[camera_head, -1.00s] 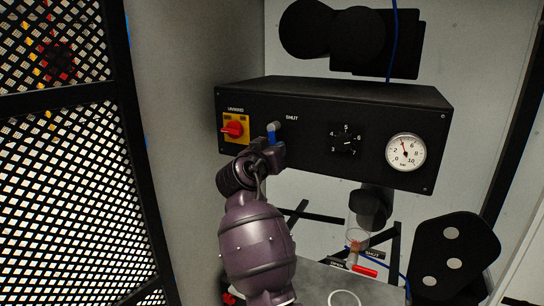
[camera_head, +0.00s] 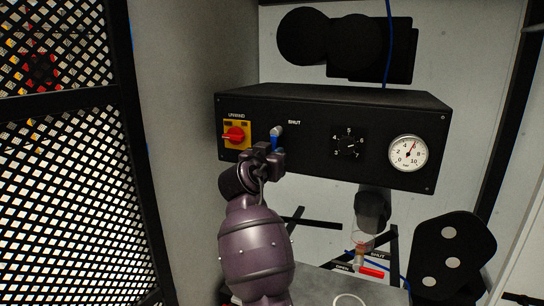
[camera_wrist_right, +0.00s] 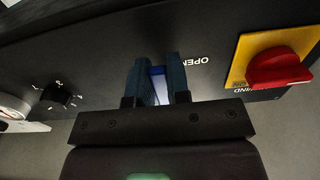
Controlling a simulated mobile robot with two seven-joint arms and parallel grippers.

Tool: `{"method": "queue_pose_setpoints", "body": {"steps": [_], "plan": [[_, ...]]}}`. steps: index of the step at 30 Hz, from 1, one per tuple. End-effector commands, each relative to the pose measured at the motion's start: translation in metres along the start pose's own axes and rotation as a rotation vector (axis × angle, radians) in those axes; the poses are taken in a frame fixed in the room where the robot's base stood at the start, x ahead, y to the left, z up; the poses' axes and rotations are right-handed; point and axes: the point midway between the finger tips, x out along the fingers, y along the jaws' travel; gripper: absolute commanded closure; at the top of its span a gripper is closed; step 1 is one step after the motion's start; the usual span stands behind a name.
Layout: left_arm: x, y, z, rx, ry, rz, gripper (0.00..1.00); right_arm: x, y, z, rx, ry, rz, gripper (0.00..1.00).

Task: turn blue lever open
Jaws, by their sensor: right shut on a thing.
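The blue lever (camera_head: 275,143) hangs down from a grey pivot on the front of the black control box (camera_head: 310,160), below the word SHUT. My right gripper (camera_head: 266,156) comes up from below and is shut on the lever's lower end, which its fingers hide in the head view. In the right wrist view, the blue lever (camera_wrist_right: 158,86) sits between the two fingers of the right gripper (camera_wrist_right: 158,80), beside the word OPEN. My left gripper is in neither view.
A red knob (camera_head: 234,135) on a yellow plate sits just left of the lever. A numbered black dial (camera_head: 349,145) and a round gauge (camera_head: 408,153) are to the right. Below are a red handle (camera_head: 372,272) and a grey table. A mesh panel (camera_head: 65,190) stands at left.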

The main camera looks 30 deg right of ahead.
Motion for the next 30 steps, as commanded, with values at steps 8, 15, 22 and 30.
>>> {"method": "queue_pose_setpoints", "body": {"steps": [8,15,22,30], "plan": [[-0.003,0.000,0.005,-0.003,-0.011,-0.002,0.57,0.000,0.000,-0.001,0.004,0.000,-0.001,0.72],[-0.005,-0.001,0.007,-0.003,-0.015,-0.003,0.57,0.000,0.000,-0.001,0.002,0.000,0.000,0.57],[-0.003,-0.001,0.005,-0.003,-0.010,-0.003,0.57,0.000,0.000,-0.001,0.001,0.000,0.000,0.57],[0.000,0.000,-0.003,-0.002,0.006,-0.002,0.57,0.002,0.003,-0.001,0.001,0.001,-0.001,0.57]]}}
